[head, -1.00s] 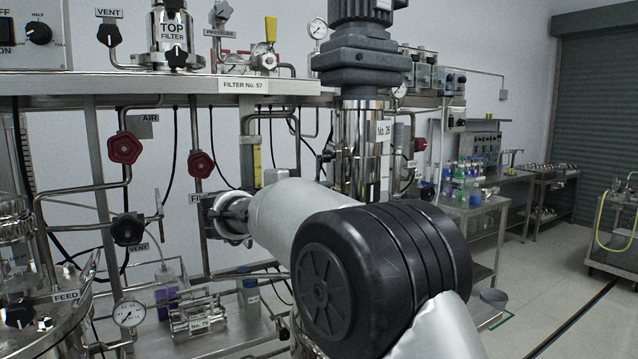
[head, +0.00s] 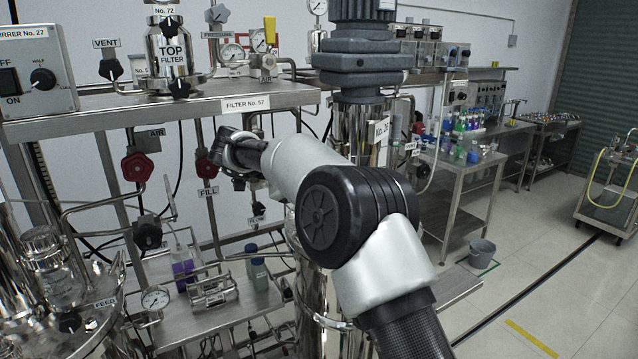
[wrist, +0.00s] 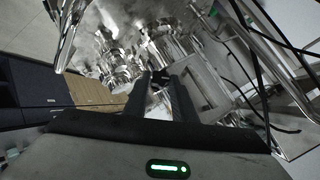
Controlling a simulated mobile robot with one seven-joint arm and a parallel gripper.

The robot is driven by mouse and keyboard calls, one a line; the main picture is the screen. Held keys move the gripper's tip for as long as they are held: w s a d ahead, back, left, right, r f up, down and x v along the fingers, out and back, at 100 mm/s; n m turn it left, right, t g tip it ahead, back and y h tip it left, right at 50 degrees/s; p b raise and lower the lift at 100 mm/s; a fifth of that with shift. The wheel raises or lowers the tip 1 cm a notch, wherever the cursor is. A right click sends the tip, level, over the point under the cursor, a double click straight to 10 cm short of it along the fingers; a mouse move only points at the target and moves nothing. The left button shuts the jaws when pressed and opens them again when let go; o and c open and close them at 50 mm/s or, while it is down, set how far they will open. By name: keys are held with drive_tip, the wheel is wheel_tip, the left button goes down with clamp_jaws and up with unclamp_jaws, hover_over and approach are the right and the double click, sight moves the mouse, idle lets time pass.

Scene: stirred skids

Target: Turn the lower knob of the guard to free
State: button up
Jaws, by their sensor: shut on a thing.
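My gripper (wrist: 160,92) shows in the wrist view with its two dark fingers reaching forward. A small dark knob (wrist: 160,77) sits between the fingertips, and they are shut on it. Beside the right finger is a pale rectangular frame (wrist: 208,88) that may be the guard; I cannot be sure. In the head view my gripper (head: 228,150) is below the Filter No. 57 shelf, by a red handwheel (head: 207,166). My arm and the viewing angle hide what it holds there. I cannot read the knob's setting or tell upper from lower knob.
The steel shelf (head: 110,120) runs above my gripper. A steel column with a motor (head: 362,60) stands close to my arm.

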drive_tip(key=shift+w+n+g, duration=0.1)
drive_tip(key=shift+n+g, duration=0.2)
drive_tip(key=shift+g, duration=0.4)
drive_tip(key=o, duration=1.1)
drive_tip(key=shift+r, duration=0.1)
drive_tip(key=shift+c, duration=0.2)
drive_tip(key=s+a+r, duration=0.3)
drive_tip(key=s+a, duration=0.6)
drive_tip(key=a, duration=0.4)
drive_tip(key=shift+s, duration=0.25)
